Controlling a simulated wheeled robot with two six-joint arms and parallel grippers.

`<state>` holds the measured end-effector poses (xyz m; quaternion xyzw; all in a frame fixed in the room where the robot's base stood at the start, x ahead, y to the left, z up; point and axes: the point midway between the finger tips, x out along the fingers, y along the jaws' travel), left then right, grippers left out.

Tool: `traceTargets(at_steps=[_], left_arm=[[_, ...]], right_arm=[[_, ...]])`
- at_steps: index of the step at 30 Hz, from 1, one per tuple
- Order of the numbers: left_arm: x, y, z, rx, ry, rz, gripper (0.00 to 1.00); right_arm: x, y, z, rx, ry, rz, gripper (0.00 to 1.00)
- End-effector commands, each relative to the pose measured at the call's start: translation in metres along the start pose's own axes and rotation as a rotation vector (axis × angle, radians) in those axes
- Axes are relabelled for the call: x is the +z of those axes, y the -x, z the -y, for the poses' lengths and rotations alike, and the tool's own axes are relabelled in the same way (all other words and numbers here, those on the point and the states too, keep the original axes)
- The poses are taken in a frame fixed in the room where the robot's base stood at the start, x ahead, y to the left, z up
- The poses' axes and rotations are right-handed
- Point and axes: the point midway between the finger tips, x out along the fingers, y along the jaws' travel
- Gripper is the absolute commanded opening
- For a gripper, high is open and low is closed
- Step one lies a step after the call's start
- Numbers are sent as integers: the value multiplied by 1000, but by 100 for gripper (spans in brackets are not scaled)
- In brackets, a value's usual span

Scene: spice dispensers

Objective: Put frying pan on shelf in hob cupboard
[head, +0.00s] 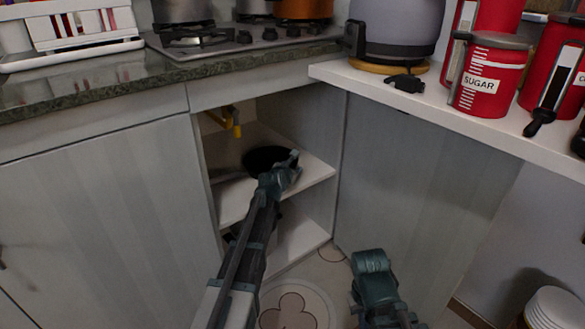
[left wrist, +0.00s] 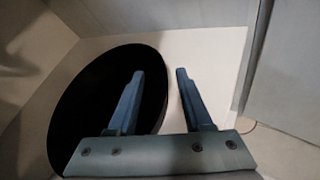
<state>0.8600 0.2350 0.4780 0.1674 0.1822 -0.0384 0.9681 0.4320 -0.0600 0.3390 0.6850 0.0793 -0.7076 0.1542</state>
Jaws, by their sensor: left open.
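The black frying pan (head: 262,157) lies on the white shelf (head: 314,174) inside the open hob cupboard, partly hidden behind my left gripper. In the left wrist view the pan (left wrist: 75,110) is a dark round shape on the pale shelf (left wrist: 195,70). My left gripper (head: 287,170) is at the shelf, beside the pan's right edge. Its fingers (left wrist: 158,85) are open with nothing between them; the left finger overlaps the pan's edge in that view. I cannot see the pan's handle. Part of my right arm (head: 375,285) shows low in the head view, but its fingertips do not show.
The cupboard has a side wall (head: 292,130) and a lower floor (head: 297,240). A yellow pipe fitting (head: 236,122) hangs at its upper left. The open door (head: 420,200) stands to the right. The hob (head: 245,36) and counter edge (head: 90,85) are above.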

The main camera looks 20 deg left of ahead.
Motion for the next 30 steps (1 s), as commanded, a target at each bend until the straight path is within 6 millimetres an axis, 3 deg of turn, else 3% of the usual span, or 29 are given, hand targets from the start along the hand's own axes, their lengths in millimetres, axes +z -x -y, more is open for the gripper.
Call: traceTargets(at_steps=[8, 18, 22, 30], left_arm=[[2, 39, 0, 0, 0, 0, 50], [1, 108, 0, 1, 0, -1, 50], [1, 119, 0, 0, 1, 0, 50], [0, 120, 0, -1, -1, -1, 50]], right_arm=[[1, 16, -2, 0, 0, 1, 0], [2, 40, -4, 0, 0, 2, 0], [3, 44, -4, 0, 0, 3, 0], [3, 43, -4, 0, 0, 3, 0]])
